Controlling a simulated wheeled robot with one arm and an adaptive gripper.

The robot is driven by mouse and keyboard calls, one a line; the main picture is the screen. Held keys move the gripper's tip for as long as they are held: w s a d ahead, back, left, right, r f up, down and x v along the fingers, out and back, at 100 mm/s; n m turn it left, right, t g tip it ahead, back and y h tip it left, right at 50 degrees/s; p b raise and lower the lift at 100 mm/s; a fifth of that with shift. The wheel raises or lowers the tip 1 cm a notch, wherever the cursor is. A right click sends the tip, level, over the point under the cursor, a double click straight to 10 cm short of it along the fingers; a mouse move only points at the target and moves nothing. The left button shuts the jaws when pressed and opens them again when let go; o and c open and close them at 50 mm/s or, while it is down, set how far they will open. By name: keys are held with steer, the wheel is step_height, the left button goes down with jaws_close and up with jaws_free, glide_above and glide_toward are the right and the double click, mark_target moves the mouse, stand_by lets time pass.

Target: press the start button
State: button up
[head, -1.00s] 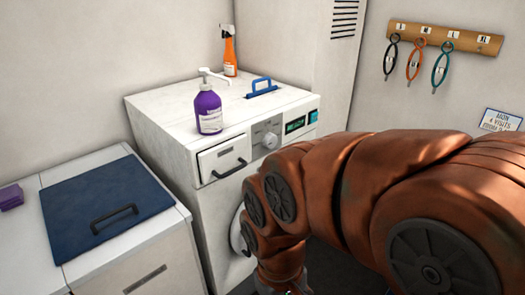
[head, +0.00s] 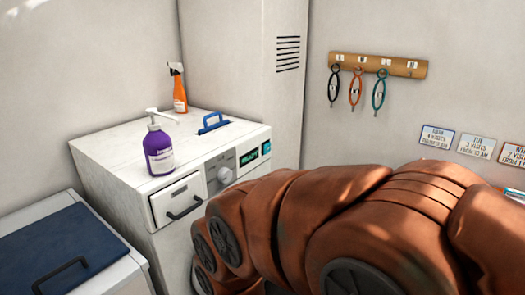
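The white washing machine (head: 110,155) stands left of centre in the head view. Its front panel has a drawer with a dark handle (head: 185,207), a round dial (head: 225,175), a small lit green display (head: 249,155) and a teal button (head: 266,147) at the panel's right end. No label on the button can be read. My orange-brown arm covers the lower right and hides most of the machine's front below the panel. My gripper is outside the picture, so its distance to the button does not show.
A purple pump bottle (head: 158,150), an orange spray bottle (head: 178,90) and a blue handle (head: 214,123) are on the machine's top. A white cabinet with a blue lid (head: 50,250) stands at left. A wooden rack (head: 378,66) with hanging loops and several signs are on the right wall.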

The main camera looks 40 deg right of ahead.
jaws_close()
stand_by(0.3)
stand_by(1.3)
